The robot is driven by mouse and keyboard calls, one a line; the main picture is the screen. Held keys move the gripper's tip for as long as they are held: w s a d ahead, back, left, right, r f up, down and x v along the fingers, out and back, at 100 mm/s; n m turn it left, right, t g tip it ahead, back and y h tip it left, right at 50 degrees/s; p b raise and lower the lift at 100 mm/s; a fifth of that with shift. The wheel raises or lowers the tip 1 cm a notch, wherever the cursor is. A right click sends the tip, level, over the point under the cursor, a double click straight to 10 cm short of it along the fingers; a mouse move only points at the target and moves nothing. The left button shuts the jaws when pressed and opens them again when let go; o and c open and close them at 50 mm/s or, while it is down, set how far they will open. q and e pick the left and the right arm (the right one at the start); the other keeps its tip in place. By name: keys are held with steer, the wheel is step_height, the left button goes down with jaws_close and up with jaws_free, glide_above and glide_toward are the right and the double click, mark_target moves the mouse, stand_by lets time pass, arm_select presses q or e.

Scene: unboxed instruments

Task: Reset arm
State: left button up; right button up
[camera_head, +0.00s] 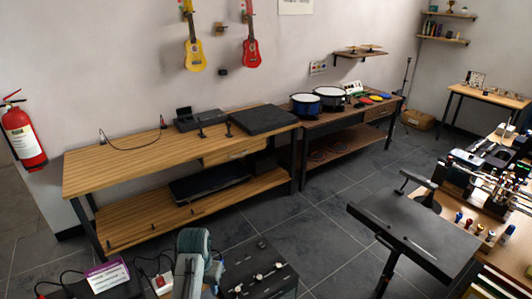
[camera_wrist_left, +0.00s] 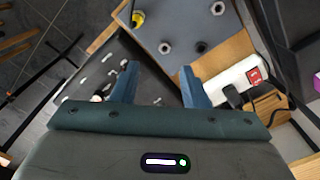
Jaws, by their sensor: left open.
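My left arm and left gripper (camera_head: 195,268) show at the bottom of the head view, left of centre, with the fingertips hard to make out. In the left wrist view the gripper (camera_wrist_left: 158,74) has its two blue fingers spread apart, with nothing between them. My right gripper is in neither view.
A white power strip (camera_wrist_left: 238,80) with a red switch lies right of the fingers. A purple-and-white box (camera_head: 106,273) stands at the bottom left. A wooden workbench (camera_head: 130,158) stands along the wall. A black tilted stand (camera_head: 410,232) is on the right. Tiled floor (camera_head: 325,215) lies open between.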

arm_select(q)
steer(key=s+a+f+n+t, duration=0.15)
steer(key=s+a, duration=0.25)
steer(key=s, duration=0.4)
steer(key=s+a+f, duration=0.2)
steer(key=s+a, duration=0.2)
steer(key=s, duration=0.4)
steer(key=s+a+r+t, duration=0.1)
steer(key=s+r, duration=0.2)
steer(key=s, duration=0.4)
steer(key=s+a+r+t, duration=0.1)
steer(key=s+r, duration=0.2)
steer(key=s, duration=0.3)
step_height(320, 180, down, 38)
steer(key=a+g+b, duration=0.2)
steer(key=a+b, duration=0.1)
steer(key=b, duration=0.3)
steer(key=s+f+b, duration=0.4)
steer(key=s+f, duration=1.4)
steer(key=f, duration=0.4)
steer(key=shift+s+a+f+y, duration=0.15)
steer(key=shift+s+a+y, duration=0.15)
steer(key=shift+a+y, duration=0.1)
steer(key=shift+g, duration=0.25)
steer(key=shift+c, duration=0.2)
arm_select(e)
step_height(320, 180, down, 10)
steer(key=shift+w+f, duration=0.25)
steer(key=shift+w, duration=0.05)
